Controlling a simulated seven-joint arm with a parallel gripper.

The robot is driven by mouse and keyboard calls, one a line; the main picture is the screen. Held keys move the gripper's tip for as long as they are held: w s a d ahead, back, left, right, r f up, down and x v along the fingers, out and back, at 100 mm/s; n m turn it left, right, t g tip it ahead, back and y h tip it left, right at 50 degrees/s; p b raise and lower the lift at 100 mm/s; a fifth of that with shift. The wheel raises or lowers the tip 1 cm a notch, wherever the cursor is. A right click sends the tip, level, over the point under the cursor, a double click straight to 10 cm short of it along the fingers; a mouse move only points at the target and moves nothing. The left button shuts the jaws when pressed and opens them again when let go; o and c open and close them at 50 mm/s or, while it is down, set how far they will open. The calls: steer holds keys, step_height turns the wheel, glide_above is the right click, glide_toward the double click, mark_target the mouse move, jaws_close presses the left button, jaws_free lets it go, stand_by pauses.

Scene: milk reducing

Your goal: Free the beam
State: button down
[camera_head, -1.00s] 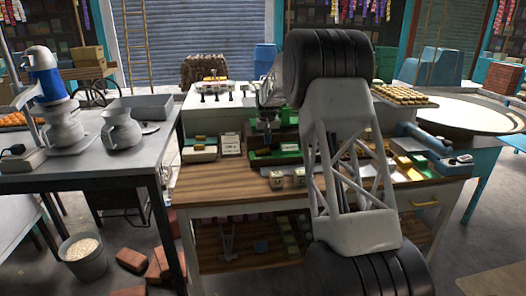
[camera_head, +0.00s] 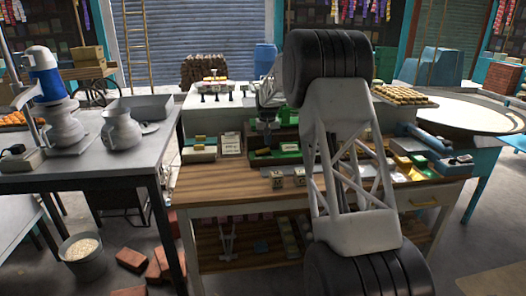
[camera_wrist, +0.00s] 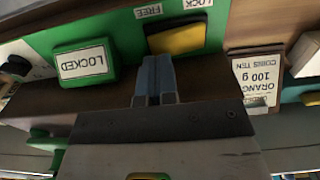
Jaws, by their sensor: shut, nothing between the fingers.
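A yellow block (camera_wrist: 178,39) with a dark edge sits on a green panel (camera_wrist: 110,22) in the wrist view, beside the upside-down words LOCK and FREE. It lies nearer LOCK. A green plate (camera_wrist: 86,62) to its left reads LOCKED. My gripper (camera_wrist: 155,66) is shut and empty, its fingertips at the block's lower left edge; I cannot tell whether they touch. In the head view my gripper (camera_head: 267,137) points down over the green base (camera_head: 280,159), just above the yellow block (camera_head: 262,151). The beam cannot be made out clearly; my arm hides part of the bench.
Two small pale cubes (camera_head: 288,176) sit on the wooden bench (camera_head: 225,184) in front. Pale blocks (camera_head: 199,150) lie to the left. The bench's front left is clear.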

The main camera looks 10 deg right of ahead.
mark_target(267, 149)
steer(key=shift+f, duration=1.4)
stand_by(1.3)
steer(key=shift+r, duration=3.5)
steer(key=shift+r, duration=0.1)
